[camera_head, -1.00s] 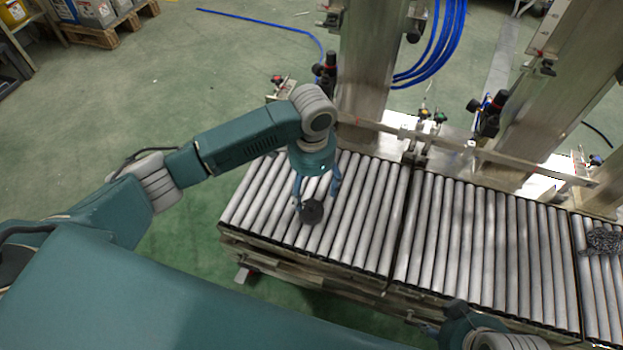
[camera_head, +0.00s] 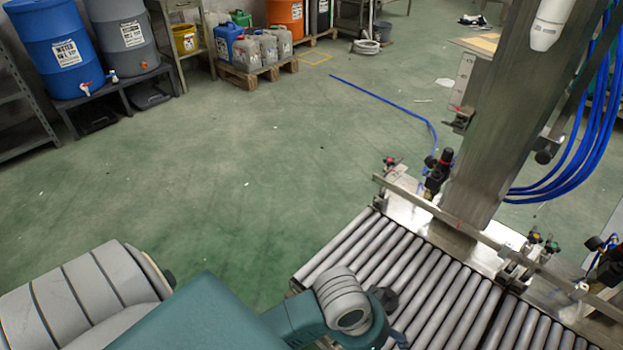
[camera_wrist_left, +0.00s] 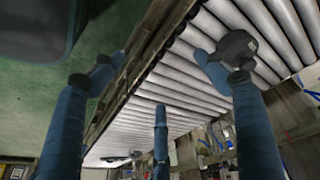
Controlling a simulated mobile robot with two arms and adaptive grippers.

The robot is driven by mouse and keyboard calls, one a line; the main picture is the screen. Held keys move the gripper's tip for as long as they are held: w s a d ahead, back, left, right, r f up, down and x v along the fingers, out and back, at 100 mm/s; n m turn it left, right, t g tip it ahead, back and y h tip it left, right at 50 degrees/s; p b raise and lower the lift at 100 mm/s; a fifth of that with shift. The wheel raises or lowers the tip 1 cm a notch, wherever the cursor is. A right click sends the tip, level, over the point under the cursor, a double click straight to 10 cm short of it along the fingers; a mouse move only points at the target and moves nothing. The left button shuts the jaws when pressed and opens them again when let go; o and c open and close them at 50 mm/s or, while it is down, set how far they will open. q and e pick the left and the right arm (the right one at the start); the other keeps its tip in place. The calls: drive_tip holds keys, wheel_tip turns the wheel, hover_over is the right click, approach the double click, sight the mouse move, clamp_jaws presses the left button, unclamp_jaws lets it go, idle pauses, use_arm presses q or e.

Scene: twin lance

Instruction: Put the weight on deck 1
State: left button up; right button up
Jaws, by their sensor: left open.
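The weight is a small dark round piece (camera_head: 385,298) on the metal rollers (camera_head: 440,285) of the conveyor. In the left wrist view the weight (camera_wrist_left: 238,46) sits on the rollers beside the tip of the right-hand finger. I cannot tell whether that finger touches it. My left gripper (camera_head: 390,322) is low at the near edge of the rollers, partly hidden by its own wrist. Its blue fingers (camera_wrist_left: 150,80) are spread wide with nothing between them. My right gripper is out of view. No label marks which surface is deck 1.
A metal rail (camera_head: 455,222) and a thick post (camera_head: 510,130) stand behind the rollers. Blue hoses (camera_head: 590,120) hang at the right. Blue (camera_head: 55,45) and grey drums stand at the back left. The green floor left of the conveyor is clear.

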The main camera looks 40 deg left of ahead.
use_arm(q)
drive_tip(key=s+a+n+y, duration=0.2)
drive_tip(key=s+a+n, duration=0.1)
drive_tip(key=s+a, duration=0.5)
drive_tip(key=a+r, duration=0.1)
drive_tip(key=a, duration=0.2)
drive_tip(key=shift+s+n+t+y, duration=0.2)
drive_tip(key=shift+n+t+y, duration=0.1)
drive_tip(key=shift+n+t, duration=0.1)
drive_tip(key=shift+f, duration=0.1)
